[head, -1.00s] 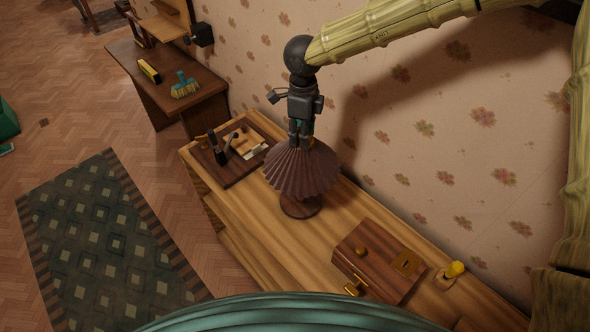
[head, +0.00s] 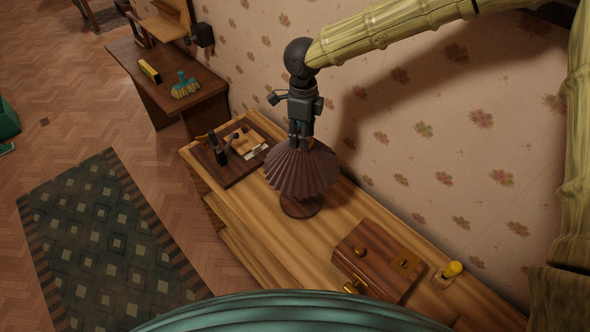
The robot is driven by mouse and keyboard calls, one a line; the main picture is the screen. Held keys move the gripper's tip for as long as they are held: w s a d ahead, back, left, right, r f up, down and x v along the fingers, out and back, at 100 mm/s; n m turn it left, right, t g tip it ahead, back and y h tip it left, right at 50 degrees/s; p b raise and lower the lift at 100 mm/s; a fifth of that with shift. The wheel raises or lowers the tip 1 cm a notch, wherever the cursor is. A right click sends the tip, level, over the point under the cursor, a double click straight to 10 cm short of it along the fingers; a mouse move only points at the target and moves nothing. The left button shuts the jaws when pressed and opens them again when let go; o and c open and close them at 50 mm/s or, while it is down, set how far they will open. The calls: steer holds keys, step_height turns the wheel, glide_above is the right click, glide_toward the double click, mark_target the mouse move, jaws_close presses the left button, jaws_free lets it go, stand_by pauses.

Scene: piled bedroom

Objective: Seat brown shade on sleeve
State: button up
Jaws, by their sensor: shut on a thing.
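The brown pleated shade (head: 302,174) is in the head view, above the wooden dresser top. My gripper (head: 301,146) is shut on the top of the shade, pointing down from above. Below the shade is a round dark brown base (head: 301,207) standing on the dresser. The sleeve is hidden under the shade, so I cannot tell whether the shade rests on it. The shade looks roughly upright.
A brown wooden box (head: 378,262) and a yellow-topped object (head: 453,269) stand to the right on the dresser (head: 262,228). A dark tray (head: 217,168) with small items lies to the left. The papered wall is close behind.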

steer(key=shift+f, duration=0.45)
stand_by(0.9)
steer(key=shift+p, duration=0.7)
steer(key=shift+s, duration=0.1)
steer(key=o, duration=1.2)
steer(key=shift+r, duration=1.75)
steer(key=o, duration=0.5)
steer(key=shift+o, duration=0.2)
